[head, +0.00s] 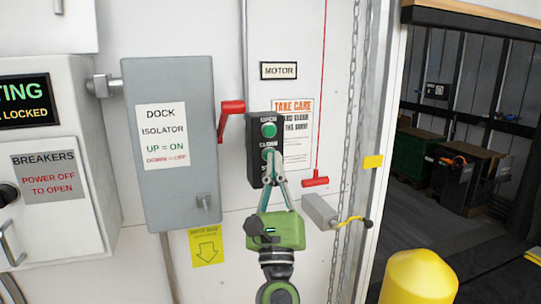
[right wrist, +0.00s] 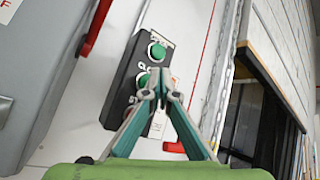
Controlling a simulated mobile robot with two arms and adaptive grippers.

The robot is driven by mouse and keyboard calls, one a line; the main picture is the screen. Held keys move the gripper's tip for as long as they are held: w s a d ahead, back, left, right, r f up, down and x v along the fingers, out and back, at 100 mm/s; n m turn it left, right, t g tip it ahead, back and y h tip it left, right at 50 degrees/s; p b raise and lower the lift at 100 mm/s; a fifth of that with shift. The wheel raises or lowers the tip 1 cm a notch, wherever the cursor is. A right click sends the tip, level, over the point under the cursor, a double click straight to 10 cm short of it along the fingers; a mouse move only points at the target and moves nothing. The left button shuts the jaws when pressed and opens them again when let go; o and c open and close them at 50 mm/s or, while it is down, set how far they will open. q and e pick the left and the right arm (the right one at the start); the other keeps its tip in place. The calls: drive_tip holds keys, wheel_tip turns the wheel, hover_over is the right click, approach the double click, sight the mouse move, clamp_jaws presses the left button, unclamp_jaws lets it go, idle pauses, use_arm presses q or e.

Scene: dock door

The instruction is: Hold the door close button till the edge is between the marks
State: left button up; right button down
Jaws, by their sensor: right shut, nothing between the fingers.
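A black button box (head: 254,150) hangs on the white wall, with a green OPEN button (head: 269,130) on top and a green CLOSE button (head: 267,153) below. A third label further down is mostly hidden by my fingers. My right gripper (head: 273,163) is shut and empty, its tips at the CLOSE button; I cannot tell whether they press it. In the right wrist view the tips (right wrist: 161,78) overlap the CLOSE button (right wrist: 143,80). The door's lower edge (head: 472,20) shows high in the opening. A yellow mark (head: 372,161) is on the door frame. My left gripper is out of view.
A grey isolator box (head: 170,140) with a red lever (head: 231,108) stands left of the buttons. A red pull handle (head: 315,181) on a cord, chains (head: 346,130) and a grey bracket (head: 321,211) are to the right. A yellow bollard (head: 419,278) stands by the opening.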

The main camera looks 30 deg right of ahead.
drive_tip(key=shift+s+a+p, duration=0.15)
drive_tip(key=shift+s+a, duration=0.05)
drive_tip(key=shift+s, duration=0.6)
drive_tip(key=shift+s+a+p, duration=0.1)
drive_tip(key=shift+s+a, duration=0.05)
drive_tip(key=shift+s, duration=0.65)
drive_tip(key=shift+s+a+p, duration=0.15)
drive_tip(key=shift+s+a, duration=0.05)
drive_tip(key=shift+s, duration=0.6)
